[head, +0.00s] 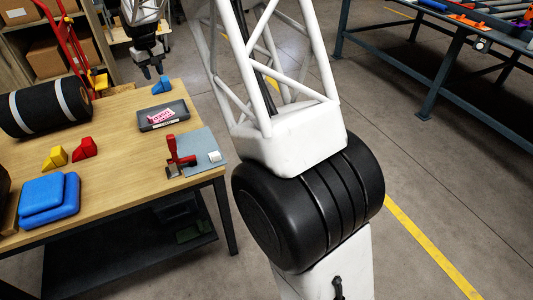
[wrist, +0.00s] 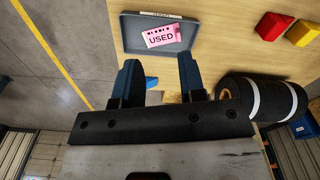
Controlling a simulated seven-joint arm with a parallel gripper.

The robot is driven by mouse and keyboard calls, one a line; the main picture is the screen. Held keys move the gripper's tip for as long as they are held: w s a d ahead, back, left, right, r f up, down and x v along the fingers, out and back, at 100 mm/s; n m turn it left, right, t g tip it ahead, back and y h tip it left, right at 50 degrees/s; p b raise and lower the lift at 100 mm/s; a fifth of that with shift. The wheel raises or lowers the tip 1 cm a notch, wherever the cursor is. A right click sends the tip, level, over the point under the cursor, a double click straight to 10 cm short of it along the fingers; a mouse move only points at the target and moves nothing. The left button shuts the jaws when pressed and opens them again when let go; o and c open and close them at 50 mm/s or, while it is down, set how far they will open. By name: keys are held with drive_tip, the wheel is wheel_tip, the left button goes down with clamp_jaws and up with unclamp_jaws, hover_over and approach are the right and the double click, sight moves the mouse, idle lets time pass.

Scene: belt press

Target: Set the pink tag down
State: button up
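The pink tag (head: 161,117) lies in a shallow grey tray (head: 150,125) on the wooden table. In the wrist view the tag (wrist: 160,37) lies flat on the floor of the tray (wrist: 135,41) and reads "USED". My gripper (head: 152,73) is above the far edge of the table in the head view, apart from the tag. In the wrist view my gripper (wrist: 159,68) has its two dark fingers spread with nothing held between them. The tag is beyond the fingertips.
A blue wedge (head: 161,85) stands near the tray. A red clamp (head: 177,155) on a grey plate (head: 204,149) is in front of it. A black roll (head: 45,106), yellow wedge (head: 55,157), red wedge (head: 84,149) and blue pads (head: 49,197) occupy the left side.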

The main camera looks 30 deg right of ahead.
drive_tip(key=s+d+r+m, duration=0.1)
drive_tip(key=s+d+r, duration=0.25)
drive_tip(key=s, duration=0.55)
drive_tip(key=s+d+r+t, duration=0.1)
drive_tip(key=s+d+r, duration=0.3)
drive_tip(key=s, duration=0.5)
drive_tip(key=s+d+r+m, duration=0.1)
drive_tip(key=s+d+r, duration=0.1)
drive_tip(key=s+r, duration=0.5)
drive_tip(key=s+d+f, duration=0.1)
drive_tip(key=s+f, duration=0.1)
drive_tip(key=s, duration=0.9)
drive_tip(key=s+d+f+m, duration=0.1)
drive_tip(key=s+d+f, duration=0.1)
drive_tip(key=s, duration=1)
drive_tip(key=s+d+f+t, duration=0.1)
drive_tip(key=s+f, duration=0.2)
drive_tip(key=s, duration=0.8)
drive_tip(key=shift+s+d+f+m, duration=0.15)
drive_tip(key=shift+s+d+m, duration=0.15)
drive_tip(key=shift+s+d, duration=0.1)
